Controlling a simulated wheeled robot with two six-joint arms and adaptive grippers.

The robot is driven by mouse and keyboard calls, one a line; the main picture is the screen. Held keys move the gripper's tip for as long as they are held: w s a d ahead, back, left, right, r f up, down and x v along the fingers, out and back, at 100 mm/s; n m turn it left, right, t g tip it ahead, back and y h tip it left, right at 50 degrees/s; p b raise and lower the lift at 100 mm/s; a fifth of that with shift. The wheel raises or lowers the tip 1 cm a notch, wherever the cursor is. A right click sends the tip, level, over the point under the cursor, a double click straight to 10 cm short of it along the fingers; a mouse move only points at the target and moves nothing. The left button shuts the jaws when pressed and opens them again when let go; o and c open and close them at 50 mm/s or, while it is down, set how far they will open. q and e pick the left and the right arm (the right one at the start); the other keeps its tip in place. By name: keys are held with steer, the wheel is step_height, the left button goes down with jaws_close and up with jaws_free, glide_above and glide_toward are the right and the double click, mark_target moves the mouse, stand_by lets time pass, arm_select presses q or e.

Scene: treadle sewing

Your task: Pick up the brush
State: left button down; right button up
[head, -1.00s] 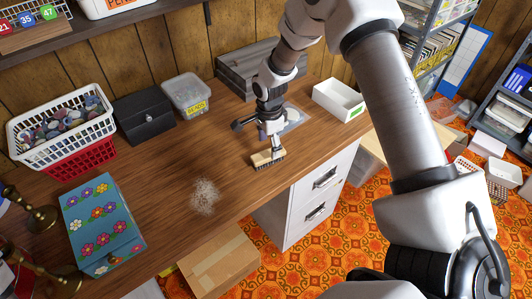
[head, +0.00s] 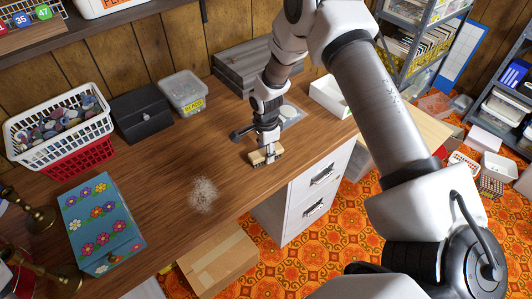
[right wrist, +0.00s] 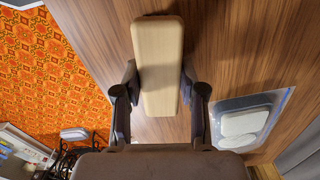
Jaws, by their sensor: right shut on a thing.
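The brush (head: 257,158) has a pale wooden back and dark bristles, and it is at the desk's right part, close to the front edge. My right gripper (head: 268,150) points down over it and is shut on it. In the right wrist view the brush's wooden back (right wrist: 158,50) lies between the two dark fingers of my right gripper (right wrist: 160,88). I cannot tell whether the bristles touch the desk (head: 150,170). My left gripper is out of view.
A pile of pale dust (head: 203,195) lies left of the brush. A flowered box (head: 101,225), a basket (head: 60,125), a black box (head: 139,115) and a clear tub (head: 184,93) stand further left. A white tray (head: 328,97) is at the right.

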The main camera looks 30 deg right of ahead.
steer(key=shift+w+r, duration=0.15)
steer(key=shift+r, duration=0.35)
step_height(320, 180, up, 2)
steer(key=shift+r+b, duration=0.15)
steer(key=shift+b, duration=0.3)
steer(key=s+a+r+b, duration=0.1)
steer(key=s+a+b, duration=0.1)
steer(key=s+a, duration=0.8)
steer(key=shift+s+a+r+b, duration=0.2)
steer(key=shift+s+r+b, duration=0.1)
steer(key=shift+s, duration=0.8)
